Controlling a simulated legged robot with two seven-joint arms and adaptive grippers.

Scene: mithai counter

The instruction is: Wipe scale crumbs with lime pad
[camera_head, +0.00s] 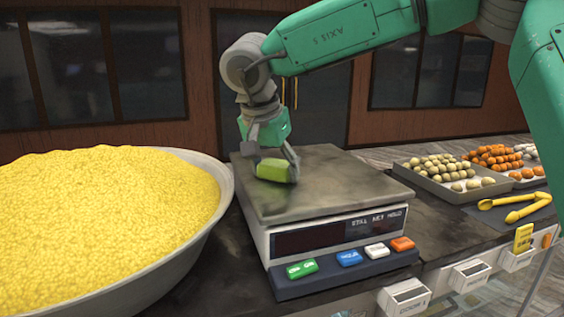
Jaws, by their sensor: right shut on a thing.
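The scale (335,215) stands on the dark counter, with a flat grey metal top plate (340,178). The plate has darker smudges; I cannot make out separate crumbs on it. My right gripper (273,163) points down over the left part of the plate and is shut on the lime pad (274,171). The pad is at the plate's surface, seemingly touching it. The gripper's fingers hide part of the pad. My left gripper is not in view.
A large bowl (222,183) heaped with yellow grains stands close on the left. On the right are a tray (440,186) of round sweets, yellow tongs (515,206) and a yellow tag (523,238). Coloured buttons (348,258) line the scale's front.

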